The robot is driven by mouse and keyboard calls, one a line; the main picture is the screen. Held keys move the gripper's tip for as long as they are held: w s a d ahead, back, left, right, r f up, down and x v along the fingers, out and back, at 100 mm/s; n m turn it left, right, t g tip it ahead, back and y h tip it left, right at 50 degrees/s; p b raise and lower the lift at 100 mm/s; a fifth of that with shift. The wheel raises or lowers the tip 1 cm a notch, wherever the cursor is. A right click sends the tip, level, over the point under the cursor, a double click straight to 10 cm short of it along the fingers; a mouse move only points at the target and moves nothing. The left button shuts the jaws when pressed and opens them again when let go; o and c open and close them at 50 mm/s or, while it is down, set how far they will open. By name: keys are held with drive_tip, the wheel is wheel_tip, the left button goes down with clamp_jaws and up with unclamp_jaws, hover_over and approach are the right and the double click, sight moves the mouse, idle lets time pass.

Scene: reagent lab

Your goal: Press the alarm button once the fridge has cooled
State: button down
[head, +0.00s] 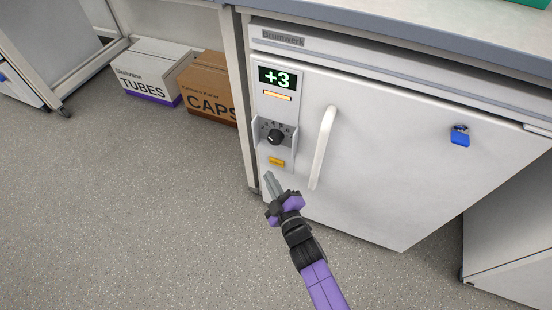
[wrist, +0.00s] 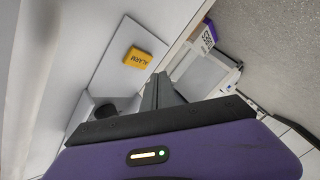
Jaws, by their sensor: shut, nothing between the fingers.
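The white fridge (head: 385,150) stands under the bench with its door shut. Its display (head: 277,78) reads +3 in green, and an orange bar (head: 277,96) is lit below it. Under the black dial (head: 274,136) is the yellow alarm button (head: 276,161), which also shows in the wrist view (wrist: 137,58) with the word ALARM on it. My gripper (head: 268,177) is shut and empty, just below the button in the head view. In the wrist view the fingertips (wrist: 157,84) appear close to the button but apart from it. The exact gap to the panel cannot be told.
The white door handle (head: 322,148) stands out just right of the panel. A blue padlock (head: 460,136) hangs at the upper right of the door. A TUBES box (head: 152,72) and a CAPS box (head: 210,88) sit left of the fridge. The floor (head: 120,210) in front is clear.

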sight(270, 162)
drive_tip(key=shift+w+d+f, duration=0.1)
drive_tip(key=shift+w+d, duration=0.1)
drive_tip(key=shift+w, duration=0.3)
drive_tip(key=shift+w+d, duration=0.15)
drive_tip(key=shift+w, duration=0.3)
drive_tip(key=shift+w, duration=0.15)
idle(1.3)
drive_tip(key=shift+w+d, duration=0.1)
drive_tip(key=shift+w, duration=0.15)
drive_tip(key=shift+w+d, duration=0.15)
drive_tip(key=shift+w, duration=0.25)
idle(0.7)
drive_tip(key=shift+s, duration=0.15)
drive_tip(key=shift+s+a, duration=0.25)
drive_tip(key=shift+s, duration=0.4)
drive_tip(key=shift+s, duration=0.1)
